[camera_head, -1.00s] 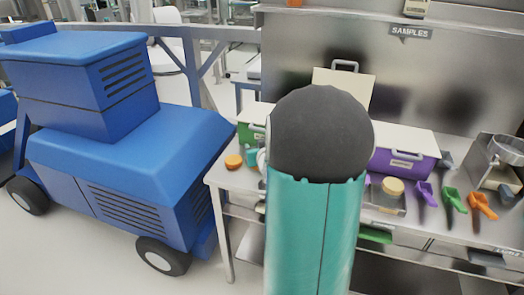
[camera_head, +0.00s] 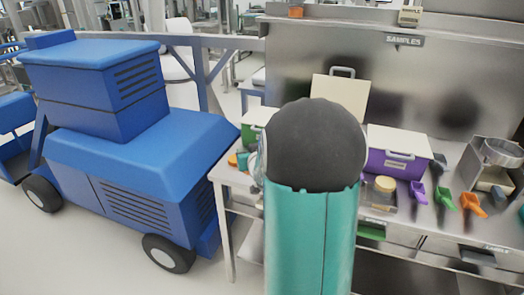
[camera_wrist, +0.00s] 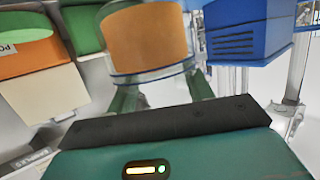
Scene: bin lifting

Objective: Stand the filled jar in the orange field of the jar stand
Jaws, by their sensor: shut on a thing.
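My gripper (camera_wrist: 162,96) is shut on a jar in the wrist view, its green fingers on either side of the jar's clear lower part. The jar (camera_wrist: 145,42) shows a wide orange cylinder with a clear, blue-edged band below it. I cannot tell orange contents from an orange lid. In the head view my own arm hides most of the jar and gripper. A small orange disc (camera_head: 233,160) beside a teal piece shows left of my arm; I cannot tell whether it is the held jar. I cannot make out the jar stand or its orange field.
A steel bench carries a purple box (camera_head: 400,155), a green box (camera_head: 252,130), a small cream-lidded jar (camera_head: 384,184), several coloured scoops (camera_head: 444,195) and a metal apparatus (camera_head: 497,165). A large blue cart (camera_head: 130,160) stands left of the bench. Floor shows between them.

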